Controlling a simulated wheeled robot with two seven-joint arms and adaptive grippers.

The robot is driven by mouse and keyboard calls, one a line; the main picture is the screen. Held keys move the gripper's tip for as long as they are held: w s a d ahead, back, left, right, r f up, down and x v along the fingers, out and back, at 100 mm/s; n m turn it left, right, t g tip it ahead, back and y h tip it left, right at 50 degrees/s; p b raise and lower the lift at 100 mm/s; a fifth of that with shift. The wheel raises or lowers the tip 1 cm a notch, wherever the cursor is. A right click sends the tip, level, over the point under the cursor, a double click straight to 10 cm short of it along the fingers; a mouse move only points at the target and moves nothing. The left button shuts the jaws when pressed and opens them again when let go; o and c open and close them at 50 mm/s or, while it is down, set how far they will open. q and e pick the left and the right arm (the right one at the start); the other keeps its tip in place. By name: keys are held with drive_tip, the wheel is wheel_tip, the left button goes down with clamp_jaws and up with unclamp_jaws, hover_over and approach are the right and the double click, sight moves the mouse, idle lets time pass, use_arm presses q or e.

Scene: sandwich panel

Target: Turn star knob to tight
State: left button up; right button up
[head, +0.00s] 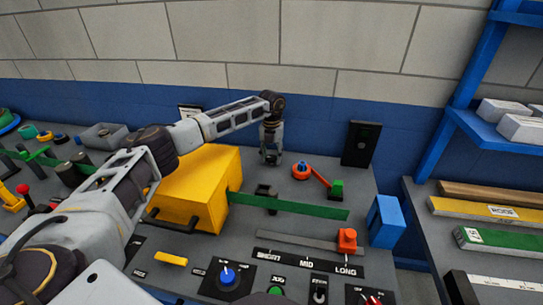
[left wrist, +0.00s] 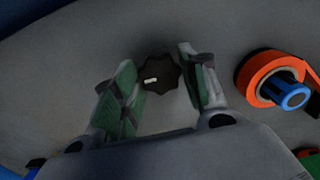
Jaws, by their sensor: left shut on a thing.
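The star knob (left wrist: 160,75) is dark and lobed with a short white mark, seen in the left wrist view on the grey panel. The mark points toward the left of that view. My left gripper (head: 270,155) reaches down at the back of the panel in the head view. In the head view the knob is hidden by the gripper. My right gripper is not in view.
An orange ring with a blue centre (left wrist: 285,88) sits right beside the knob; it also shows in the head view (head: 302,170). A yellow box (head: 195,190) stands under my left arm. A black wall plate (head: 361,143) stands behind right. A blue block (head: 386,222) is at the right edge.

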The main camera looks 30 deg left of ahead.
use_arm(q)
drive_tip(key=shift+r+m+p, duration=0.1)
drive_tip(key=shift+m+p, duration=0.55)
drive_tip(key=shift+m, duration=2.05)
drive_tip(key=shift+m+p, duration=0.35)
drive_tip(key=shift+m, duration=0.45)
drive_tip(key=m, duration=0.2)
drive_tip(key=shift+m, duration=0.4)
drive_tip(key=m, duration=0.3)
drive_tip(key=shift+w, duration=0.1)
drive_tip(key=m, duration=0.2)
drive_tip(key=shift+m, duration=1.5)
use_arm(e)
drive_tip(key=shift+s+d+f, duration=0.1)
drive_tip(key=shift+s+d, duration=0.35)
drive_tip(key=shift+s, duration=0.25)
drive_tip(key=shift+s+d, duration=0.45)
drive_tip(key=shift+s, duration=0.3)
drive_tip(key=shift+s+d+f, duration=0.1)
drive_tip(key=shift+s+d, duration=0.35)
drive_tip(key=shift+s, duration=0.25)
